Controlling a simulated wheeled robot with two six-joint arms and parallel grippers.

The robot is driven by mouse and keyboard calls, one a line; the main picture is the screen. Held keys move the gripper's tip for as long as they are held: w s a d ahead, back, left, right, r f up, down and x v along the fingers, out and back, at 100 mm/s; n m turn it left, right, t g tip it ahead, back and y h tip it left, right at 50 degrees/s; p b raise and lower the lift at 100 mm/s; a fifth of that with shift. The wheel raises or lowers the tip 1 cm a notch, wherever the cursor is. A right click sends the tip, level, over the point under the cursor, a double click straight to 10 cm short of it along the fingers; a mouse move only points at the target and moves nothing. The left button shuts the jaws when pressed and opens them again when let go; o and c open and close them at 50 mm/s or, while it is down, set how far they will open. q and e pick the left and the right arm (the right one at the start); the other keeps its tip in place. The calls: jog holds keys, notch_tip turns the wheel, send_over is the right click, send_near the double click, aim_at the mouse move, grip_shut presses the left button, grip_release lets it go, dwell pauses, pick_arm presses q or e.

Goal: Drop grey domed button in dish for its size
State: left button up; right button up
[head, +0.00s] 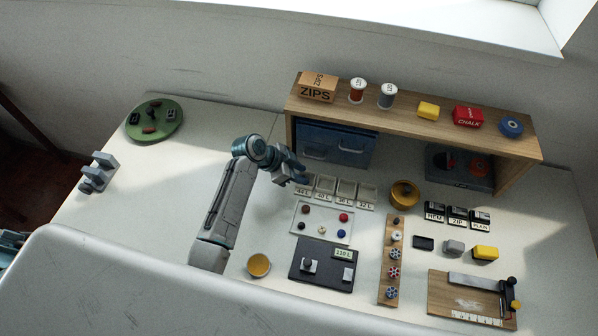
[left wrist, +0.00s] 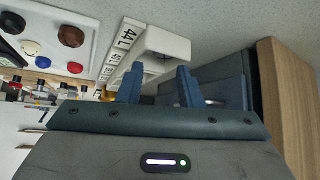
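My left gripper (head: 301,178) is over the back of the table, at the left end of a row of small labelled dishes. In the left wrist view its two fingers (left wrist: 158,80) stand apart, and I see nothing clearly held between them. The 44 L dish (left wrist: 165,45) is just beyond the fingertips. In the head view the gripper partly covers this dish; the other dishes (head: 345,190) run to its right. I cannot make out the grey domed button; the inside of the 44 L dish is not clear. My right gripper is not in view.
A white tray (head: 322,239) with several coloured buttons lies in front of the dishes. A dark gauge mat (head: 325,279) with a display is nearer. A wooden shelf (head: 420,135) stands behind. A brass bowl (head: 404,194) and button strip (head: 388,297) are to the right.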

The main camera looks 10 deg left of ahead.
pick_arm(q)
jog(key=shift+s, duration=0.35)
jog(key=shift+a+r, duration=0.2)
jog(key=b+v, duration=0.2)
jog(key=v, duration=1)
jog(key=shift+w+d+r, duration=0.25)
jog(key=shift+d, duration=0.05)
